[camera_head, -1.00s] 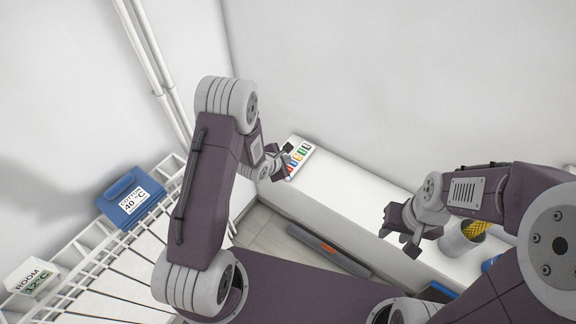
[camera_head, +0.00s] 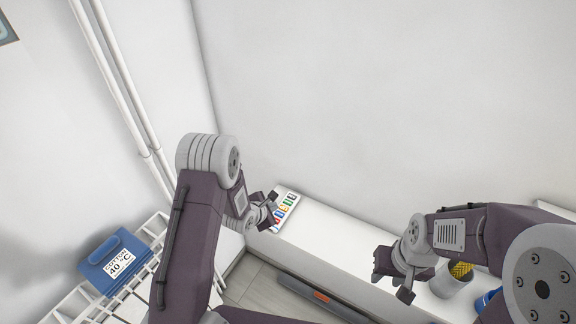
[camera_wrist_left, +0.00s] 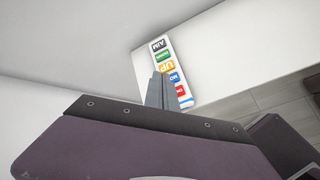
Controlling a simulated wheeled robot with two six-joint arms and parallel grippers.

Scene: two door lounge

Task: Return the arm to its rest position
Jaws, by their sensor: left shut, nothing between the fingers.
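My left gripper (camera_head: 270,207) is shut and empty. It hangs at the left end of a long white ledge, close to a white card with coloured labels. In the left wrist view its narrow grey fingers (camera_wrist_left: 160,90) are together and overlap the card in the picture. Whether they touch it I cannot tell. My right gripper (camera_head: 398,278) is in front of the ledge, beside a white cup; its fingers appear spread apart, with nothing seen between them.
The labelled card (camera_head: 285,210) lies on the white ledge (camera_head: 345,245). A cup with yellow contents (camera_head: 452,283) stands further right. A white rack (camera_head: 147,240) on the left bears a blue box (camera_head: 112,262) marked cotton 40 °C. A grey bar with an orange patch (camera_head: 318,296) lies below the ledge.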

